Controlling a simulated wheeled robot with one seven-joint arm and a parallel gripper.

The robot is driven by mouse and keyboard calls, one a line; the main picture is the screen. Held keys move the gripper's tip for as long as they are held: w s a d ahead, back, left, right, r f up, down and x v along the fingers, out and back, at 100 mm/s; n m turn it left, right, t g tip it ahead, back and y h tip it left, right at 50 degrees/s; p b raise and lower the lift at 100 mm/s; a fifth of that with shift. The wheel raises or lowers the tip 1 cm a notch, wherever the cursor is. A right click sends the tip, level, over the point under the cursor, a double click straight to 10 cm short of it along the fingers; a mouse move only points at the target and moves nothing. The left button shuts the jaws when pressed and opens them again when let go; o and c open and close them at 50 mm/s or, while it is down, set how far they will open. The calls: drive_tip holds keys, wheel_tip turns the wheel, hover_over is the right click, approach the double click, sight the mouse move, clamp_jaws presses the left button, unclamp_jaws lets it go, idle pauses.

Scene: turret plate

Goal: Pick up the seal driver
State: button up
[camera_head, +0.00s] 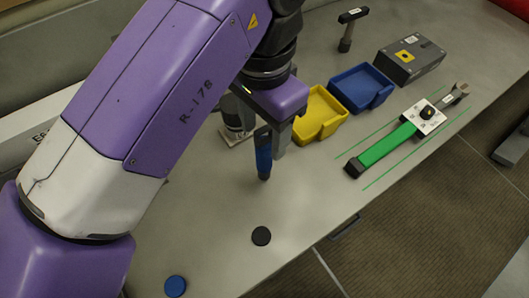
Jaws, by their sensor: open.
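An upright tool with a blue grip and dark lower end, which looks like the seal driver (264,155), stands on the grey bench near the middle. My gripper (269,143), below the purple wrist, is open and right at the tool. One grey finger shows just right of the blue grip; the other finger is mostly hidden. The tool's top is hidden by the gripper. I cannot tell whether the fingers touch it.
A metal fixture on a pale plate (232,139) stands close left of my gripper. Black (261,236) and blue (175,286) discs lie in front.

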sight(265, 140)
drive_tip(key=f, duration=0.5)
drive_tip(key=shift+w+d+p, duration=0.15)
drive_tip(key=shift+w+p, duration=0.2)
drive_tip(key=shift+p, duration=0.05)
drive_tip(key=shift+c, duration=0.3)
clamp_jaws()
